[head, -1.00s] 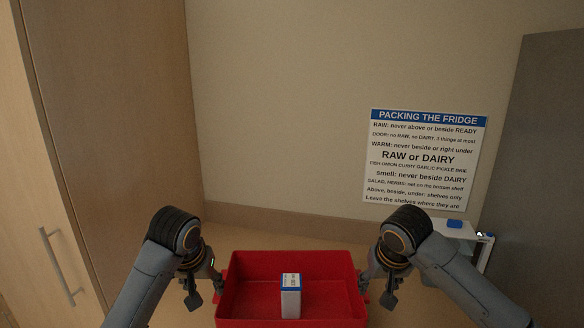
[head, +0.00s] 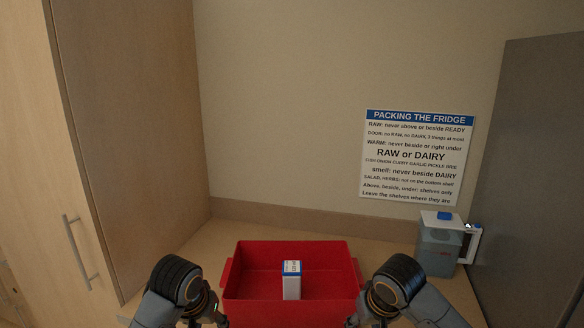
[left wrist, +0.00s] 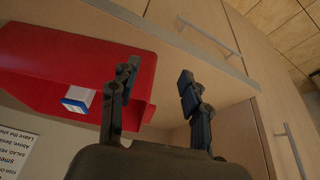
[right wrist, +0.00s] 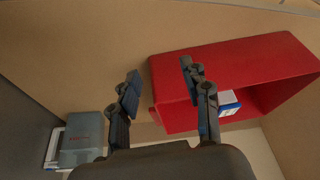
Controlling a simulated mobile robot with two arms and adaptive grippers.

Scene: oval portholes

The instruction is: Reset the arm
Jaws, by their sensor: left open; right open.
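My left gripper (head: 212,312) is open and empty near the near-left corner of a red bin (head: 345,293). In the left wrist view its spread fingers (left wrist: 158,76) show beside the bin's end wall (left wrist: 150,90). My right gripper (head: 358,316) is at the near-right corner, partly hidden by its own wrist. In the right wrist view its fingers (right wrist: 160,72) are apart with nothing held, and one overlaps the bin (right wrist: 172,90) in the picture. A white carton with a blue top (head: 291,282) stands upright in the bin.
A grey container with a white handle and blue-topped lid (head: 438,245) stands at the right on the wooden counter (head: 390,232). A rules sign (head: 418,157) hangs on the wall. A wooden cabinet (head: 130,130) is at the left, a grey panel (head: 535,170) at the right.

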